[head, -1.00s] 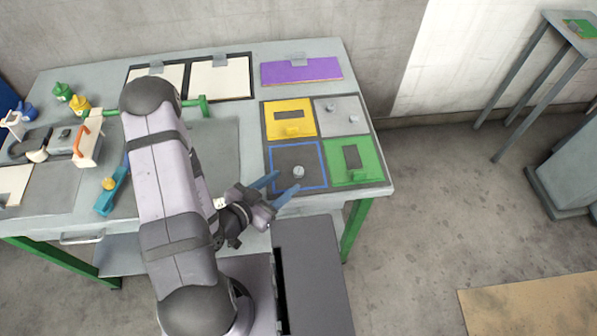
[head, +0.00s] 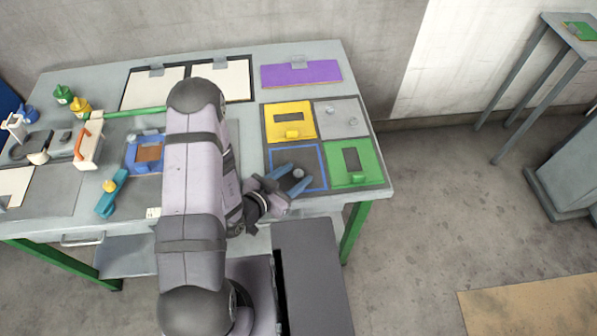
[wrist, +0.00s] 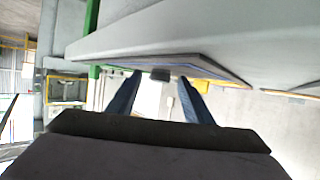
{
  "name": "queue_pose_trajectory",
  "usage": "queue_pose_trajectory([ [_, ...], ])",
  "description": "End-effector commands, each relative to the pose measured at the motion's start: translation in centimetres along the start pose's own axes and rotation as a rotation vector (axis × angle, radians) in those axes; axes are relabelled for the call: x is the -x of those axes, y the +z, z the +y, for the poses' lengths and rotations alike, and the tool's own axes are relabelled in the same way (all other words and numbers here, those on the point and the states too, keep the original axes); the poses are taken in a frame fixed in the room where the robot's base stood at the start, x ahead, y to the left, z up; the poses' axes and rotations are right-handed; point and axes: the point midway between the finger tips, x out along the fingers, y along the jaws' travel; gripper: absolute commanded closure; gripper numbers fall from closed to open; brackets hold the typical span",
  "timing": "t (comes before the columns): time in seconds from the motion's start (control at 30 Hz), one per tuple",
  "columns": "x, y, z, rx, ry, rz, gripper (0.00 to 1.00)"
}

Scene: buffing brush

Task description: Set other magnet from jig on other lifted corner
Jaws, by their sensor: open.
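A small round grey knob, which looks like a magnet (head: 298,174), stands on the dark blue-bordered square (head: 313,186) of the four-colour board. My gripper (head: 300,178) is open, low over that square, with its blue fingers either side of the knob. In the wrist view my open gripper (wrist: 160,82) has a small dark block (wrist: 160,74) between its fingertips, apparently the same knob. I cannot tell which part is the jig, and no lifted corner shows clearly.
Yellow (head: 290,118) and green (head: 354,165) squares adjoin, each with a raised block. White sheets (head: 220,78) and a purple board (head: 300,73) lie behind under clips. A blue frame (head: 131,152) and a teal tool (head: 112,195) lie left of my arm.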

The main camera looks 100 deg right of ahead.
Motion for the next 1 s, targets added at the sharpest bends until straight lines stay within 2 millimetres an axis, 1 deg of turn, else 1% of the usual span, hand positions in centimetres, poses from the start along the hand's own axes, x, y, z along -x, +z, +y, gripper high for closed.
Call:
queue_pose_trajectory([
  [0.23, -0.17, 0.04, 0.0, 0.0, 0.0, 0.0, 0.54],
  [0.27, -0.17, 0.04, 0.0, 0.0, 0.0, 0.0, 0.59],
  [0.3, -0.17, 0.04, 0.0, 0.0, 0.0, 0.0, 0.68],
  [0.37, -0.16, 0.03, 0.0, 0.0, 0.0, 0.0, 0.82],
  [0.4, -0.16, 0.03, 0.0, 0.0, 0.0, 0.0, 0.92],
  [0.43, -0.16, 0.03, 0.0, 0.0, 0.0, 0.0, 0.98],
  [0.57, -0.15, 0.01, -0.01, 0.0, 0.0, 0.001, 0.98],
  [0.6, -0.15, 0.01, 0.0, -0.001, 0.0, 0.001, 1.0],
  [1.0, 0.0, -0.41, -0.02, -0.002, 0.0, 0.001, 1.0],
])
